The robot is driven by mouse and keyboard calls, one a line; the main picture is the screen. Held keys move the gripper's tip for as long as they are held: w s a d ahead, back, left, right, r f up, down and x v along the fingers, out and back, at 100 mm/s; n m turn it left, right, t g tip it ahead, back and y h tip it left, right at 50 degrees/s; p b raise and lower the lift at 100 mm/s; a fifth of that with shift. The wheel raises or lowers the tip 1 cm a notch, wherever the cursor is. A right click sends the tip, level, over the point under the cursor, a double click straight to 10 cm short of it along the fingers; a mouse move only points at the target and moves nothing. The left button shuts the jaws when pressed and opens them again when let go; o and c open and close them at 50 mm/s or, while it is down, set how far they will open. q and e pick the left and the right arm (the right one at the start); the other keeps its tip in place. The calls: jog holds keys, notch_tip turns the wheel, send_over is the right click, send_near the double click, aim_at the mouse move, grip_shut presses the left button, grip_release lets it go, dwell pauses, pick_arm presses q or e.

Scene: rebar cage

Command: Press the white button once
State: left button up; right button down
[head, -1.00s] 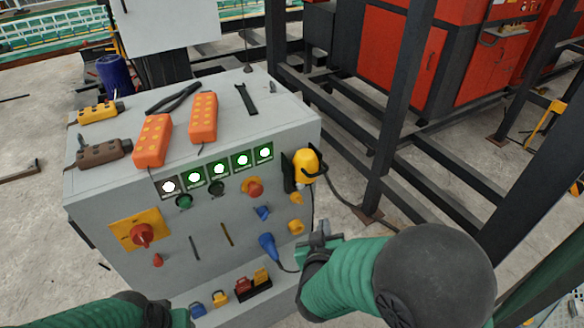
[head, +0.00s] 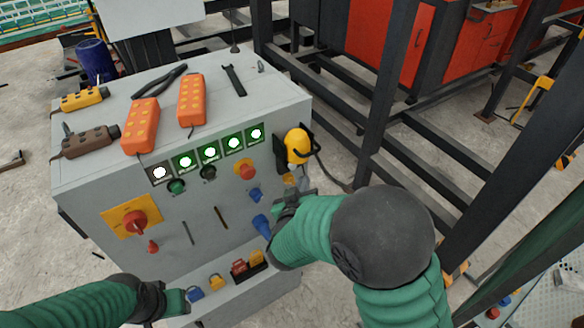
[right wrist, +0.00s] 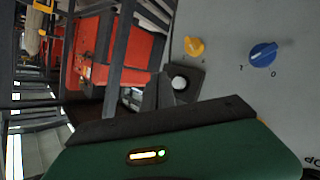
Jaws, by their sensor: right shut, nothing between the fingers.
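A round white button (right wrist: 180,83) on a dark square plate shows beside my right gripper's fingers in the right wrist view. I cannot tell whether these are the same button. My right gripper (head: 303,195) is by the box's right edge, shut and empty; its fingers (right wrist: 163,90) also show in the wrist view. My left gripper (head: 180,301) is low at the box's front; its jaws are unclear.
A yellow knob (right wrist: 194,46) and blue knob (right wrist: 262,54) are near my right fingers. A yellow lamp-like part (head: 298,145) juts from the box's right side. A red rotary switch (head: 133,220) is on the left. Dark steel frames (head: 375,100) stand at right.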

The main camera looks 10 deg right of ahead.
aim_at(293, 167)
pick_arm(q)
jog(key=shift+w+d+r, duration=0.1)
jog(key=shift+d+r, duration=0.25)
jog(key=shift+r, duration=0.05)
pick_arm(e)
jog(key=shift+w+f, duration=0.1)
jog(key=shift+w, duration=1.15)
pick_arm(q)
jog(key=shift+a, duration=0.2)
pick_arm(e)
jog(key=shift+a, duration=0.25)
pick_arm(q)
jog(key=shift+d, duration=0.1)
pick_arm(e)
jog(key=shift+d, duration=0.1)
pick_arm(q)
jog(key=shift+p, duration=0.3)
jog(key=shift+r+p, duration=0.3)
jog(key=shift+r, duration=0.05)
pick_arm(e)
jog(key=shift+w, duration=0.3)
